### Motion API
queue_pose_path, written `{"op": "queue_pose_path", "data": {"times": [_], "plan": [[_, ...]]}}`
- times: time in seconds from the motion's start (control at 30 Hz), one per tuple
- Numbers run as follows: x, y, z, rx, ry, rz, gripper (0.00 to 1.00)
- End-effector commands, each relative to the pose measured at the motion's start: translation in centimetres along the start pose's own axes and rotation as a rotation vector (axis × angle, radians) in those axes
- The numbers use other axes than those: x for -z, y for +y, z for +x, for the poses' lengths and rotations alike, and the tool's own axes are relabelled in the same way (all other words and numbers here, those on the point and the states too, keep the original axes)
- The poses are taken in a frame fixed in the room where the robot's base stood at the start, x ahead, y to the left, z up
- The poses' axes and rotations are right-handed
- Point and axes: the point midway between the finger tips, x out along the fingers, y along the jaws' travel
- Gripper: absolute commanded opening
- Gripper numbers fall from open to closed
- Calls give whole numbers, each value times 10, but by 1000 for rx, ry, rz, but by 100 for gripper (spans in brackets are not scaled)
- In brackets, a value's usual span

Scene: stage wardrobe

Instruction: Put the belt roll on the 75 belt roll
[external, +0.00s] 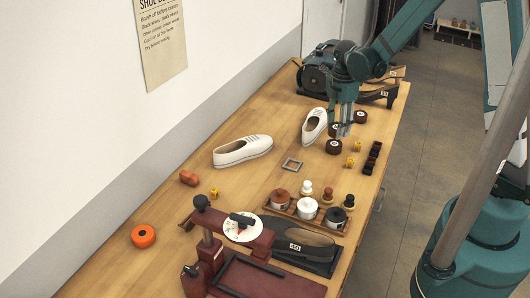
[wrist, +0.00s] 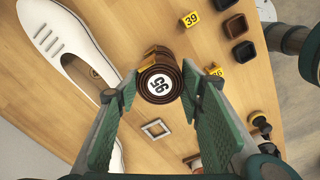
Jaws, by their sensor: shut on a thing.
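My gripper (wrist: 160,88) is shut on a dark brown belt roll (wrist: 160,84) whose round white label reads 95, seen tilted. The fingertips hold the roll by its sides. In the external view my gripper (external: 341,136) is over the far right part of the bench, with a dark roll (external: 334,147) at its fingertips. Two other dark belt rolls stand close by, one (external: 361,117) to the right and one (external: 335,129) partly behind the fingers. Their numbers are not readable, so I cannot tell which is the 75 belt roll.
White shoes (external: 243,150) lie left of my gripper. A metal square frame (external: 291,164), yellow number tags (external: 350,161) and dark square cups (external: 372,160) are nearby. A rack of jars (external: 307,209) is closer to the front. A grinder machine (external: 318,78) stands at the back.

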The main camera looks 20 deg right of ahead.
Motion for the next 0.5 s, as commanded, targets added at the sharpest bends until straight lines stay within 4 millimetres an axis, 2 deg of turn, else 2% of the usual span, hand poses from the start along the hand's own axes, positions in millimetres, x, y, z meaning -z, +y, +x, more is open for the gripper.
{"op": "queue_pose_path", "data": {"times": [0.27, 0.5], "plan": [[0, 0, 4, 0, 0, 0, 24], [0, 0, 23, 0, 0, 0, 24]]}}
